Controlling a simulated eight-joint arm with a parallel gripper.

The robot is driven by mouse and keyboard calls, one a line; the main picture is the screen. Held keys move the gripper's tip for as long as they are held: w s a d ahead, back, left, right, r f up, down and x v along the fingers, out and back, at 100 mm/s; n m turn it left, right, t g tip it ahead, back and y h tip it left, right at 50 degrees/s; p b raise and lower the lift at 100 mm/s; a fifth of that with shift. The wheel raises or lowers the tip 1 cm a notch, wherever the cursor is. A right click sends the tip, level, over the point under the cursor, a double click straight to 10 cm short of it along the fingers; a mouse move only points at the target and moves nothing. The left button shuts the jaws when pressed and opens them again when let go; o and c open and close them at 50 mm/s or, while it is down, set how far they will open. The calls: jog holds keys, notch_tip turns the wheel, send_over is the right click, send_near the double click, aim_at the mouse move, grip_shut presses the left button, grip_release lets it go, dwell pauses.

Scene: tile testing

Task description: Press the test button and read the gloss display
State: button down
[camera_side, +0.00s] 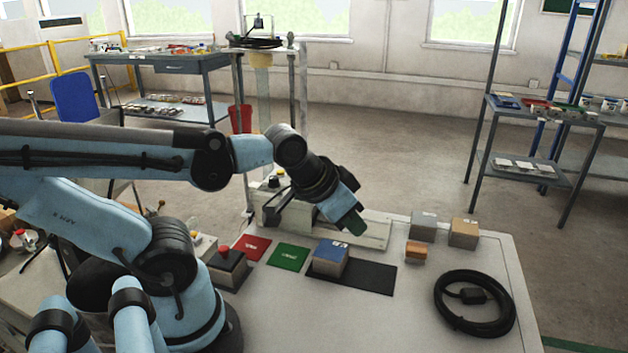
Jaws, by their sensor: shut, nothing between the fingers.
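My gripper (352,222) points down to the right above the white table, with its dark green tip over the back of the table. It is shut and empty, and appears apart from the things below. A red button (225,249) sits on a dark box (228,270) at the table's left. A yellow button (281,171) tops a pale device (264,208) behind my wrist, partly hidden by my arm. A grey block with a blue top (329,258) stands on a black mat (372,277). I cannot make out any gloss display or reading.
A red tile (251,247) and a green tile (288,257) lie flat on the table (410,325). A grey cube (423,227), a tan cube (464,233) and a small orange-brown block (415,252) stand at the right. A black cable coil (440,300) lies front right. The front middle is clear.

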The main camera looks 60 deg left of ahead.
jog(key=w+a+r+n+g+y, duration=0.1)
jog(key=a+r+n+y, duration=0.15)
jog(key=a, duration=0.55)
jog(key=w+a+r+n+g+y, duration=0.1)
jog(key=w+a+r+y, duration=0.15)
jog(key=a, duration=0.65)
notch_tip(320, 180, up, 2)
jog(key=n+g+y, duration=0.4)
send_over(282, 173)
jog(key=shift+r, duration=0.2)
jog(key=shift+f, duration=0.1)
jog(key=shift+f, duration=4.3)
jog(key=shift+f, duration=0.15)
jog(key=shift+f, duration=0.3)
